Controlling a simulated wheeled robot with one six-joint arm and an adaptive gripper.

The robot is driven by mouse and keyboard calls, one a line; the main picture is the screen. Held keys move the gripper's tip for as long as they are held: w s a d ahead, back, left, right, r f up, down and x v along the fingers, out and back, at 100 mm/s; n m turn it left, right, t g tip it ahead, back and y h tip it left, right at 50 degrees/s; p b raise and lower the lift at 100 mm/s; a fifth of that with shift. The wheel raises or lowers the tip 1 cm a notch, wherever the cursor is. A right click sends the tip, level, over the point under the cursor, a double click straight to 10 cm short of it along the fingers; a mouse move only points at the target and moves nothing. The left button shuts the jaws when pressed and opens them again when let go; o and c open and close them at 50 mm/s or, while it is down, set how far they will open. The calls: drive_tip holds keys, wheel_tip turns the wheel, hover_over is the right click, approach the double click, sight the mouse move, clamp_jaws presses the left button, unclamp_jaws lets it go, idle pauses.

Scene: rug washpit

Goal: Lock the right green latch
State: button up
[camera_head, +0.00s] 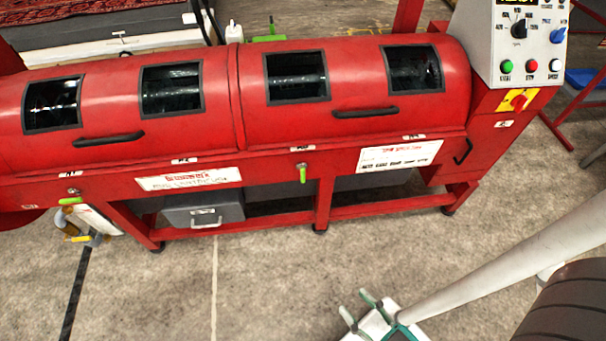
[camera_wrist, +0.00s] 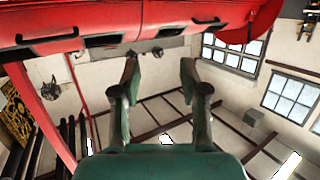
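The red machine (camera_head: 270,140) has two green latches on its front edge. The right green latch (camera_head: 302,175) hangs straight down below its small round pivot, near the middle of the machine. The left green latch (camera_head: 70,200) lies about level. My gripper (camera_head: 358,306) is open and empty over the floor in front of the machine, below and right of the right latch and well apart from it. In the wrist view my gripper (camera_wrist: 160,78) shows two spread green fingers with nothing between them. The latches cannot be made out in the wrist view.
Black handles (camera_head: 365,113) stick out from the closed lids. A grey drawer box (camera_head: 203,212) sits under the machine. A control panel (camera_head: 527,45) stands at the right end. A yellow-handled valve (camera_head: 88,238) is at lower left. The concrete floor (camera_head: 260,285) in front is clear.

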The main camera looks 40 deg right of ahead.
drive_tip(key=w+d+f+m+h, duration=0.1)
drive_tip(key=w+d+f, duration=0.1)
drive_tip(key=w+f, duration=0.4)
drive_tip(key=m+h, duration=0.5)
drive_tip(key=h, duration=0.3)
approach(303, 175)
drive_tip(key=x, duration=1)
drive_tip(key=shift+w+d, duration=0.25)
drive_tip(key=shift+w, duration=0.05)
clamp_jaws()
